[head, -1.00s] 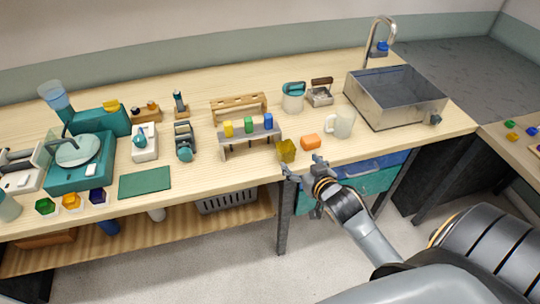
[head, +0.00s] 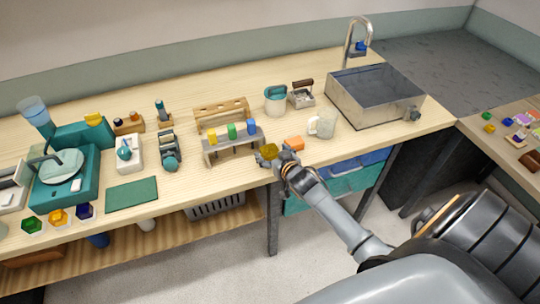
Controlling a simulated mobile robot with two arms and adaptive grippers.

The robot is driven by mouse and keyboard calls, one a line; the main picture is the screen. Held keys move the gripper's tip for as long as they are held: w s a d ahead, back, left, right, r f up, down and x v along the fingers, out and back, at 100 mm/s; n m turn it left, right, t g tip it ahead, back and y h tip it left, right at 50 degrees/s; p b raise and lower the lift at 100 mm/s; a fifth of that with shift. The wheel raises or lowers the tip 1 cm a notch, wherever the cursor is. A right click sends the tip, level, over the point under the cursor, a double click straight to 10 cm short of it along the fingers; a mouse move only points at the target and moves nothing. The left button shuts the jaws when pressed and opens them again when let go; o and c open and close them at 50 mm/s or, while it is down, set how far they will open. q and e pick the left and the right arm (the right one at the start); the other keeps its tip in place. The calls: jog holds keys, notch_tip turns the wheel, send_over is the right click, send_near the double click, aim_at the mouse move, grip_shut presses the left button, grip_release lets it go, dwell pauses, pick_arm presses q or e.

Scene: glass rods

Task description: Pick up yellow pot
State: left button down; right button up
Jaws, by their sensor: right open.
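The small yellow pot (head: 268,150) stands near the front edge of the wooden bench, just in front of the rack with coloured cylinders. My right gripper (head: 276,157) is open and right at the pot, with its fingers close about the pot's near side. The fingers partly hide the pot, and I cannot tell whether they touch it. My left gripper is not in view.
The cylinder rack (head: 233,149) is close on the left. A metal sink (head: 375,102) is further right. A green mat (head: 132,194) lies left.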

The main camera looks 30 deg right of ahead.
jog(key=shift+x, duration=0.95)
jog(key=shift+a, duration=0.1)
jog(key=c, duration=1.2)
jog(key=shift+c, duration=0.8)
jog(key=shift+r, duration=0.15)
